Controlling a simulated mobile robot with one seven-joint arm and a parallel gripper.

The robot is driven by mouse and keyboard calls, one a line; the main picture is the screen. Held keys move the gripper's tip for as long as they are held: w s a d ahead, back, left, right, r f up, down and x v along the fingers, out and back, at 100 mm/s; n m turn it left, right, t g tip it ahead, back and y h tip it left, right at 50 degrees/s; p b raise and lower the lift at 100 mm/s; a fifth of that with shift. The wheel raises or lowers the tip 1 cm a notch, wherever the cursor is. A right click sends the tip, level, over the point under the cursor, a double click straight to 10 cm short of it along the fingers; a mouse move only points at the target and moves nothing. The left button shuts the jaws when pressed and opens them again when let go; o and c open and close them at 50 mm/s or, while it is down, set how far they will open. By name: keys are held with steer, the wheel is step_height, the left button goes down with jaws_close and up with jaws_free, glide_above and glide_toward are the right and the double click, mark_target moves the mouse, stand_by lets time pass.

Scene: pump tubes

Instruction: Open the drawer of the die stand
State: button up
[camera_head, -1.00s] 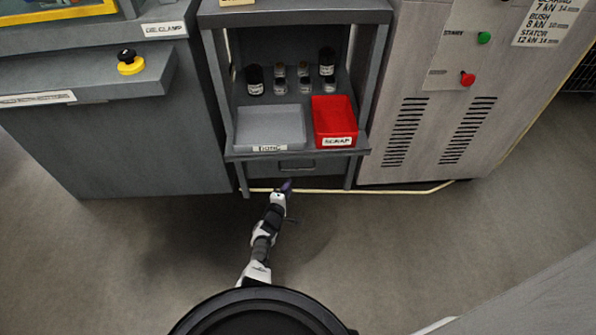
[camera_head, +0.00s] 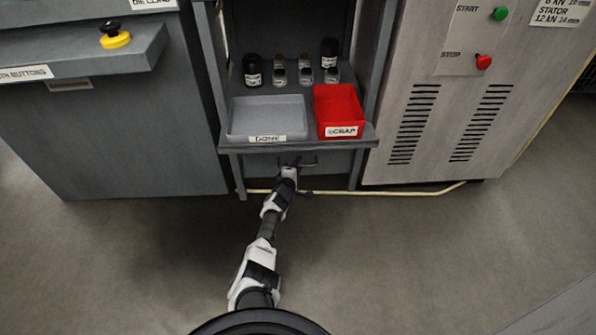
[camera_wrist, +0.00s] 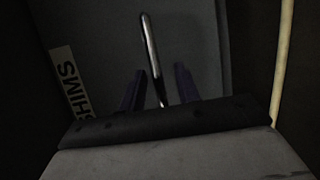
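The grey die stand (camera_head: 227,150) stands in the middle of the head view. Its drawer (camera_head: 335,162) is below the shelf and looks shut. My gripper (camera_head: 292,164) is at the drawer front and hides part of the handle. In the wrist view the bright bar handle (camera_wrist: 151,48) runs nearly upright in the picture. The dark fingers of my gripper (camera_wrist: 160,70) are apart, one on each side of the handle's lower end. A gap shows on both sides; how deep the handle sits between them is unclear. A white "SHIMS" label (camera_wrist: 69,82) is on the drawer front.
A grey "DONE" tray (camera_head: 267,118) and a red "SCRAP" tray (camera_head: 339,112) sit on the shelf above, with several small jars behind. Grey cabinets flank the stand. A pale hose (camera_head: 410,192) lies on the floor. The floor in front is clear.

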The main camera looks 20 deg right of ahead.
steer(key=shift+w+d, duration=0.15)
steer(key=shift+c, duration=0.4)
jaws_close()
